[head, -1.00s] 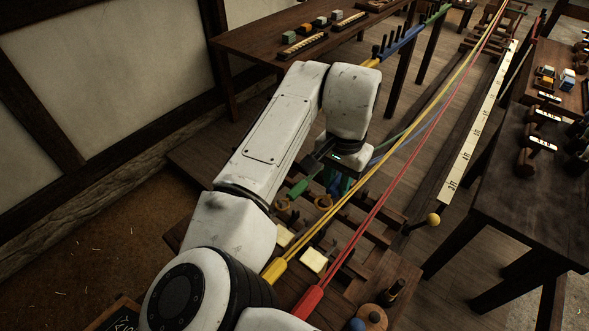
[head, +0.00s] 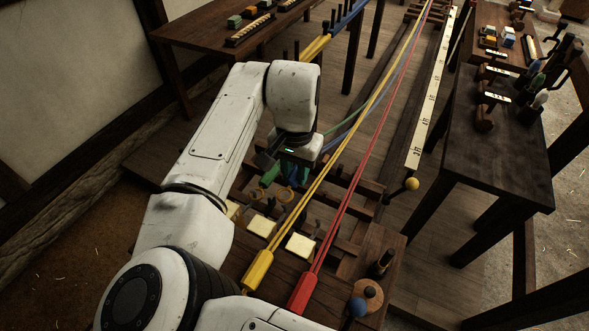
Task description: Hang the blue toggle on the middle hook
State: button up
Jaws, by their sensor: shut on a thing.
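My gripper (head: 291,167) is low over the dark wooden hook rack (head: 343,247), its fingers mostly hidden under my wrist. The blue rope (head: 348,132) runs down from the far end to my gripper, which is shut on the blue toggle. The toggle itself is hidden. The hooks near the cream plates (head: 261,225) are small and dark. I cannot tell the middle hook clearly or whether the toggle touches it. A green toggle (head: 270,175) is just left of my gripper, near tan rings (head: 284,196).
A yellow toggle (head: 258,270) and a red toggle (head: 302,292) lie at the near side, their taut ropes passing close right of my gripper. A dark table (head: 495,150) stands at right; another table (head: 215,28) is at upper left.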

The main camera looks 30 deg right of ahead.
jog(key=shift+f+b, duration=0.55)
jog(key=shift+f, duration=0.1)
jog(key=shift+f+b, duration=0.45)
jog(key=shift+f, duration=1.25)
jog(key=shift+p, duration=0.3)
jog(key=o, duration=1)
jog(key=shift+c, duration=0.2)
notch_tip(320, 180, up, 8)
jog(key=p, duration=0.7)
